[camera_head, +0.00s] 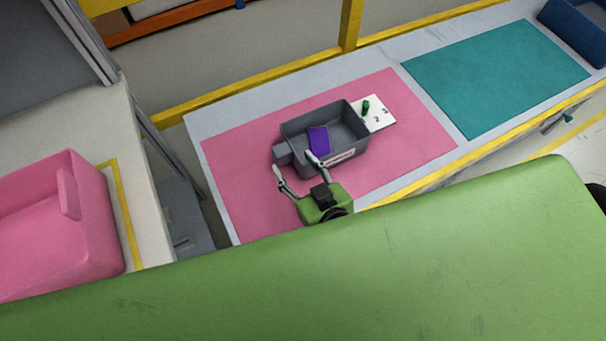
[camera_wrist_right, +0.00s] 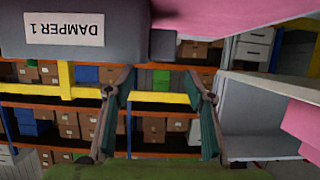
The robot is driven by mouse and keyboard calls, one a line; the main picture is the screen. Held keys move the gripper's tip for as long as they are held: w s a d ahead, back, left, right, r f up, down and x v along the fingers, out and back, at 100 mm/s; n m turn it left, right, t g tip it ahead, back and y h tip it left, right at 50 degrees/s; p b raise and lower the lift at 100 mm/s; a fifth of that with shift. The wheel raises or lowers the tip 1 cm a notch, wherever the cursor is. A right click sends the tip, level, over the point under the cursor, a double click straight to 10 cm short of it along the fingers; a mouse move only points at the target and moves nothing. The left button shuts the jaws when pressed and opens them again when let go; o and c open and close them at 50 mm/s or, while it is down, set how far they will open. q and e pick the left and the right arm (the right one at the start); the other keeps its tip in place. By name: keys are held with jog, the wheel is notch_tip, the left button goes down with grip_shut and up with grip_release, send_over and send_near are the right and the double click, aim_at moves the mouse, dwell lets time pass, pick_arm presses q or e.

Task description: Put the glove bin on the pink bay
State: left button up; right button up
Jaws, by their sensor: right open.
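The glove bin (camera_head: 355,126), a grey open-topped box, rests on the pink bay (camera_head: 237,181). A purple flat item (camera_head: 318,140) lies inside it. A grey block-like tab (camera_head: 282,153) sticks out at its left end. My right gripper (camera_head: 292,160) is open, its fingers apart on either side of the tab, and holds nothing. In the right wrist view, which is upside down, the bin (camera_wrist_right: 120,50) carries a label reading "DAMPER 1", and its tab (camera_wrist_right: 163,44) lies just beyond the open fingers (camera_wrist_right: 160,75). My left gripper is out of view.
A white card (camera_head: 378,113) with a green peg lies behind the bin. A teal bay (camera_head: 497,75) is to the right, with a blue bin (camera_head: 578,28) beyond. A large pink tote (camera_head: 85,215) stands at left. A yellow post (camera_head: 350,25) rises behind the bench.

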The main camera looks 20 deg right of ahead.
jog(key=shift+v, duration=2)
